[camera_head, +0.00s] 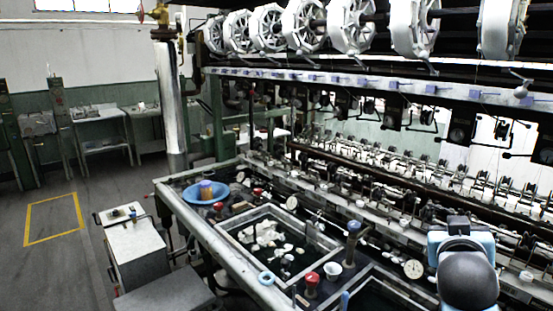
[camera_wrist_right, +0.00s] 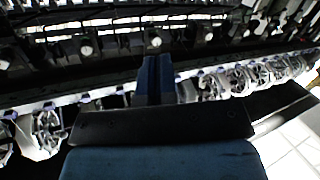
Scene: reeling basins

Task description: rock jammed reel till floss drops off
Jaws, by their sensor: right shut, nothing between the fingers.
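A row of white reels (camera_head: 351,25) hangs along the top of the machine in the head view. They also show in the right wrist view (camera_wrist_right: 240,80), on both sides of my right gripper. I cannot tell which reel is jammed, nor make out loose floss on any of them. My right gripper (camera_wrist_right: 155,68) has its dark blue fingers together with nothing between them, and no reel is held. In the head view my right arm rises at the lower right, and its fingers cannot be made out there. My left gripper is in neither view.
A basin (camera_head: 262,240) with pale cocoons lies below the reels. A blue bowl (camera_head: 205,194) stands on the bench's far left corner. A rail (camera_head: 380,82) with small blue parts runs under the reels. The floor on the left has a yellow square (camera_head: 54,218).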

